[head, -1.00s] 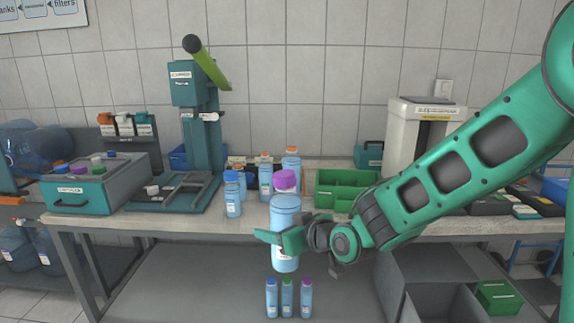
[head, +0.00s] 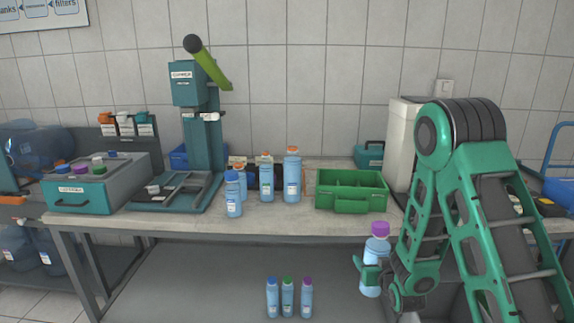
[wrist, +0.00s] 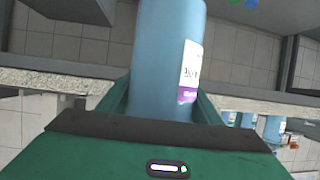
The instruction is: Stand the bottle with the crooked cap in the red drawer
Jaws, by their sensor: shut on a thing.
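My gripper (head: 371,273) is shut on a blue bottle with a purple cap (head: 375,255), held upright in front of the table's right part, below the tabletop's level. In the wrist view the bottle's blue body (wrist: 165,60) stands between the fingers, with a white and purple label on its side. Its cap is out of that view. In the head view the cap is too small to tell whether it sits crooked. I see no red drawer; my arm covers much of the lower right.
The table (head: 280,226) carries several blue bottles (head: 265,182), a green divided crate (head: 350,190) and a teal press (head: 200,120). Three small bottles (head: 288,297) with blue, green and purple caps stand below the table's front. A teal box (head: 85,195) sits at left.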

